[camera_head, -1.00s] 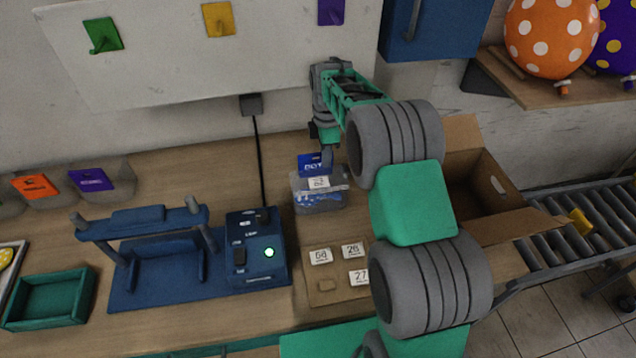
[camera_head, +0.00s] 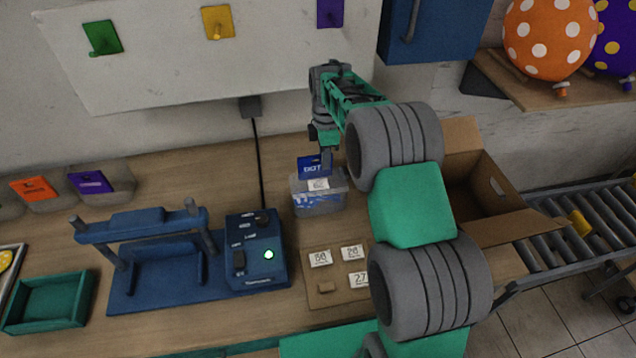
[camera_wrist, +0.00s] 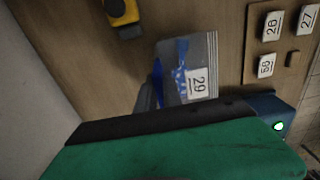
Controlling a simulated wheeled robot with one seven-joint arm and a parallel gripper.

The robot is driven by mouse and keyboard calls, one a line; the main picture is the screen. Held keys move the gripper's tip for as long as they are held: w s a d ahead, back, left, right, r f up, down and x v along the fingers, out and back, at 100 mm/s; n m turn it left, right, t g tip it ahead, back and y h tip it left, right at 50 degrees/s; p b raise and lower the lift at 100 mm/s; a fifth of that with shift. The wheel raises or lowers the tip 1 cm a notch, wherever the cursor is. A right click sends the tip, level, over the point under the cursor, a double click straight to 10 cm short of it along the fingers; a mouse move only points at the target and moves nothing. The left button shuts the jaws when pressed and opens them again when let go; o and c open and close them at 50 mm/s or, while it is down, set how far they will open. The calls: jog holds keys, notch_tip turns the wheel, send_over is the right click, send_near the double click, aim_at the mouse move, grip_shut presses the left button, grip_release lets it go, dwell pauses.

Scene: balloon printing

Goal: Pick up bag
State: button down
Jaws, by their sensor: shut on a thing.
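A clear plastic bag (camera_head: 319,203) with blue contents stands at the back of the wooden table, behind the tile board. A white tag (camera_head: 318,184) is on its front, and a blue card (camera_head: 312,167) shows at its top. In the wrist view the bag (camera_wrist: 206,52) shows with its tag reading 29 (camera_wrist: 198,83). My gripper (camera_head: 327,160) reaches down to the top of the bag and is shut on it. The fingertips are partly hidden, and I cannot tell whether the bag's bottom is off the table.
A blue press (camera_head: 150,270) with a lit green button stands to the left, beyond it a green tray (camera_head: 47,302). A board with numbered tiles (camera_head: 325,285) lies in front of the bag. An open cardboard box (camera_head: 510,220) and a roller conveyor (camera_head: 600,225) are to the right.

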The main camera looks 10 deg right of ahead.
jog(key=shift+r, duration=0.5)
notch_tip(320, 180, up, 2)
jog(key=shift+b, duration=0.45)
jog(key=s+r+b, duration=0.5)
jog(key=s+r, duration=0.5)
jog(key=s, duration=0.4)
jog(key=shift+a, duration=0.45)
